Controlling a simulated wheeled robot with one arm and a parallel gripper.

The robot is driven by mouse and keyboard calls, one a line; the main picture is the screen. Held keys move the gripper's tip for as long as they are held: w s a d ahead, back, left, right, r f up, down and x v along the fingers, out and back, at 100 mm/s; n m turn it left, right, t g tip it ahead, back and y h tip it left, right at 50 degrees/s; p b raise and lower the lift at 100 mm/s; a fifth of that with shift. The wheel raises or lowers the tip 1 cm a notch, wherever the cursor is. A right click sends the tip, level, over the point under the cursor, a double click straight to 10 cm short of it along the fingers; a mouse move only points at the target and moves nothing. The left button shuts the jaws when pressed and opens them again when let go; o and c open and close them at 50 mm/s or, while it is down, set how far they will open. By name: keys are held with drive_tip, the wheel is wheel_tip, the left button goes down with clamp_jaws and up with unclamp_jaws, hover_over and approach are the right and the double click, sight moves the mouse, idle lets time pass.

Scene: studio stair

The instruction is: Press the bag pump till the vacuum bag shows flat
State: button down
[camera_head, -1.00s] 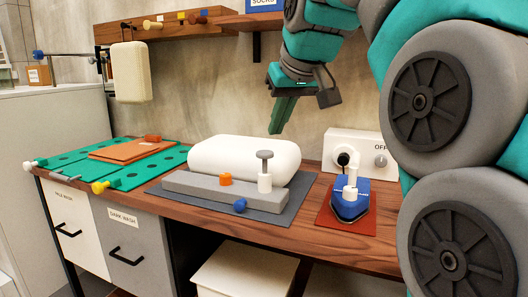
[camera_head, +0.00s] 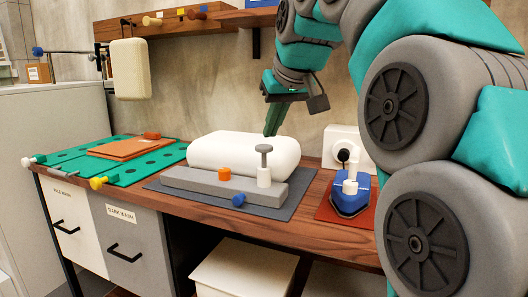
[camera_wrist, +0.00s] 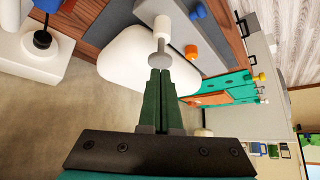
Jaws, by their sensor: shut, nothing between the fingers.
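The vacuum bag (camera_head: 230,154) is a puffy white pillow shape lying behind a grey bar (camera_head: 220,186) on a grey mat (camera_head: 290,207). The bag pump (camera_head: 264,176) is a white cylinder at the bar's right end, with a grey plunger knob (camera_head: 264,149) standing raised on a thin stem. An orange knob (camera_head: 224,174) and a blue knob (camera_head: 239,200) are also on the bar. My gripper (camera_head: 271,134) is shut and empty, pointing down just above and behind the plunger knob. In the wrist view the fingertips (camera_wrist: 160,70) appear close to the knob (camera_wrist: 160,52); contact cannot be told.
A blue iron (camera_head: 350,196) stands on a red mat to the right, before a white socket box (camera_head: 338,143). Green perforated boards (camera_head: 120,172) with an orange folded cloth (camera_head: 122,148) lie left. A shelf with pegs (camera_head: 180,28) hangs above.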

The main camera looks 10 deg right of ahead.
sight(265, 161)
drive_tip(key=shift+b+x, duration=0.5)
drive_tip(key=shift+x, duration=1.05)
drive_tip(key=shift+s+f+b, duration=0.1)
drive_tip(key=shift+f+b, duration=1)
drive_tip(key=shift+f, duration=0.7)
drive_tip(key=shift+r, duration=0.1)
drive_tip(key=shift+s+d+r, duration=0.15)
drive_tip(key=shift+s+r, duration=0.05)
drive_tip(key=shift+s, duration=0.5)
drive_tip(key=shift+s+d+r, duration=0.1)
drive_tip(key=shift+s+r, duration=0.15)
drive_tip(key=shift+s, duration=0.5)
